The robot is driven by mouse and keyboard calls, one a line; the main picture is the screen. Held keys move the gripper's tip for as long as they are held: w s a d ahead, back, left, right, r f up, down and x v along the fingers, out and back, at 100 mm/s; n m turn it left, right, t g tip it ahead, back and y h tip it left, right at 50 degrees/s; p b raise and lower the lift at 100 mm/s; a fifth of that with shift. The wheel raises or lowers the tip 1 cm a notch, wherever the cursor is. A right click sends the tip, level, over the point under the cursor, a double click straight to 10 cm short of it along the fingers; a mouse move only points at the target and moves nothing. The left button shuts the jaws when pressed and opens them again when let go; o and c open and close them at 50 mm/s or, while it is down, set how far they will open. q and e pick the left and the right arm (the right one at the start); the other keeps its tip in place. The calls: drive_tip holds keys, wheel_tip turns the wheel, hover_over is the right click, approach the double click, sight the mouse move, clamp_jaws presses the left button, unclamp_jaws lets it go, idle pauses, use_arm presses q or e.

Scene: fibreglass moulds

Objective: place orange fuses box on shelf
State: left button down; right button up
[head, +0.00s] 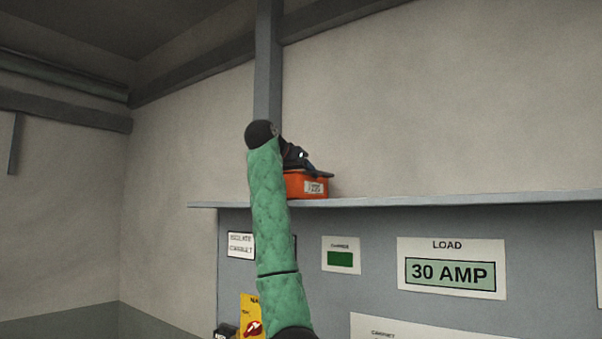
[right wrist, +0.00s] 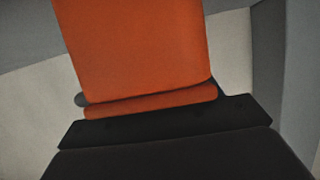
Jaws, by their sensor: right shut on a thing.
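The orange fuses box (head: 307,188) has a pale label on its front and sits at the shelf's level in the head view, its bottom at or just above the shelf (head: 420,199). I cannot tell whether it rests its weight there. My right gripper (head: 300,163) is above the box and shut on it; the fingers are small and dark here. In the right wrist view the orange box (right wrist: 140,50) fills the upper middle, close against the dark gripper body (right wrist: 170,140). My left gripper is not in view.
The shelf runs along the top of a grey cabinet panel (head: 380,222) with a "30 AMP" load sign (head: 450,273) and other signs. The shelf to the right of the box is clear. A grey vertical post (head: 268,60) stands on the wall behind my arm.

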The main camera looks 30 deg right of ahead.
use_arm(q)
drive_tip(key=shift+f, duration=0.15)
use_arm(e)
drive_tip(key=shift+f, duration=0.1)
drive_tip(key=o, duration=1.6)
drive_tip(key=shift+w+d+f, duration=0.1)
drive_tip(key=shift+c, duration=0.2)
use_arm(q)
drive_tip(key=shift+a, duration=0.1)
use_arm(e)
drive_tip(key=b+v, duration=0.4)
drive_tip(key=v, duration=0.1)
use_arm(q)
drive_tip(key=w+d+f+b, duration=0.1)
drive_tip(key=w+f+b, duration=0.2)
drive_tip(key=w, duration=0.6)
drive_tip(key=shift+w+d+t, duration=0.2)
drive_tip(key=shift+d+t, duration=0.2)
use_arm(e)
drive_tip(key=v, duration=0.7)
drive_tip(key=shift+r, duration=0.3)
